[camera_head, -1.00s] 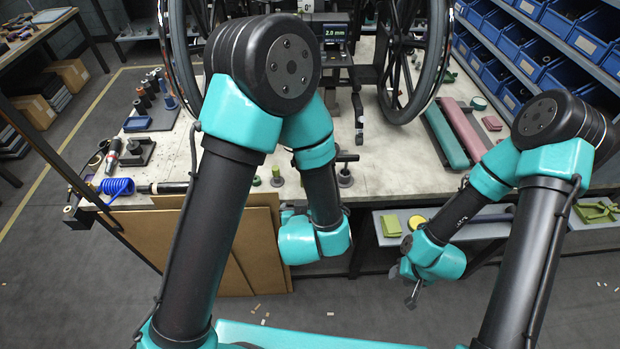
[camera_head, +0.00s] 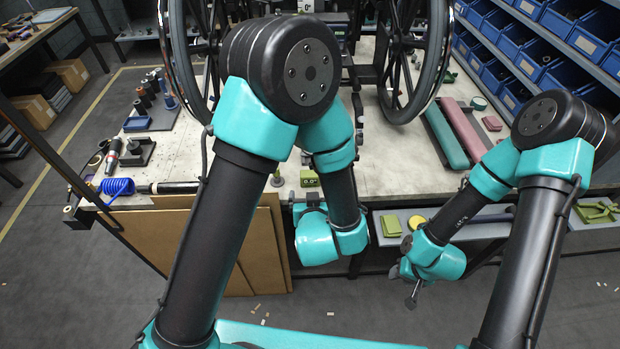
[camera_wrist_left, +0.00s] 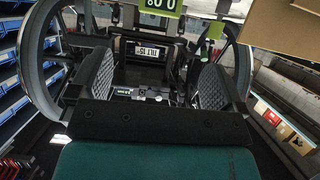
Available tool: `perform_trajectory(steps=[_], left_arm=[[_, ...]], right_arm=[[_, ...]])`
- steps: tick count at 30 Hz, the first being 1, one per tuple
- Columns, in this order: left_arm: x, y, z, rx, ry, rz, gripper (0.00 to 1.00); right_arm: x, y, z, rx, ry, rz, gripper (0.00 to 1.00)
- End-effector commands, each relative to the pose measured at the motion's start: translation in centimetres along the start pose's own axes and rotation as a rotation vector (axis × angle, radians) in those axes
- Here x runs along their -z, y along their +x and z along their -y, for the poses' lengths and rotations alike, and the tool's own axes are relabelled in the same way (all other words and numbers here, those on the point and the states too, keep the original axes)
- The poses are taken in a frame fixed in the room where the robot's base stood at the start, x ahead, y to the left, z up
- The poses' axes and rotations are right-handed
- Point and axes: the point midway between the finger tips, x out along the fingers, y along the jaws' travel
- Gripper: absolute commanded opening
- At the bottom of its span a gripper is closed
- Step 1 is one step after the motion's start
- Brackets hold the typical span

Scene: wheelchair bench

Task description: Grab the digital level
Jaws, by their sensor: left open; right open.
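The display lies beyond the fingertips. In the head view my left arm's wrist hides that gripper. My right gripper (camera_head: 411,288) hangs open and empty in front of the bench, right of centre.
A wheelchair (camera_head: 440,50) stands on the bench behind my left arm. Green and pink pads (camera_head: 445,138) lie on the right. A blue coiled hose (camera_head: 117,187) lies at the left front edge. Brown panels (camera_head: 262,250) lean below. Blue bins (camera_head: 540,50) line the right side.

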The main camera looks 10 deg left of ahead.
Motion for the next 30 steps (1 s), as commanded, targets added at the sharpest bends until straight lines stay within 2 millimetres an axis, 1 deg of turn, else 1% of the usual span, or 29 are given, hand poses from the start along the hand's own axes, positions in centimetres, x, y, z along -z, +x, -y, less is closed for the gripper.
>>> perform_trajectory(steps=[1, 9, 12, 15, 19, 27, 30], left_arm=[[0.0, 0.9, 0.1, 0.004, -0.003, 0.0, 0.96], [0.0, 5.5, 0.1, 0.003, -0.002, 0.001, 0.96], [0.0, 7.1, 0.1, 0.002, -0.002, 0.001, 0.96], [0.0, 8.1, 0.1, 0.001, -0.001, 0.001, 0.96], [0.0, 8.5, 0.0, 0.0, 0.0, 0.0, 0.96], [0.0, 8.6, 0.0, 0.0, 0.0, 0.0, 0.96], [0.0, 9.1, 0.0, 0.001, -0.002, 0.0, 0.96]], right_arm=[[0.0, 0.0, 0.0, 0.0, 0.0, 0.0, 0.43], [0.0, 0.0, 0.0, 0.0, 0.0, 0.0, 0.43], [0.0, 0.0, 0.0, 0.0, 0.0, 0.0, 0.43], [0.0, 0.0, 0.0, 0.0, 0.0, 0.0, 0.43], [0.0, 0.0, 0.0, 0.0, 0.0, 0.0, 0.43], [0.0, 0.0, 0.0, 0.0, 0.0, 0.0, 0.43], [0.0, 0.0, 0.0, 0.0, 0.0, 0.0, 0.43]])
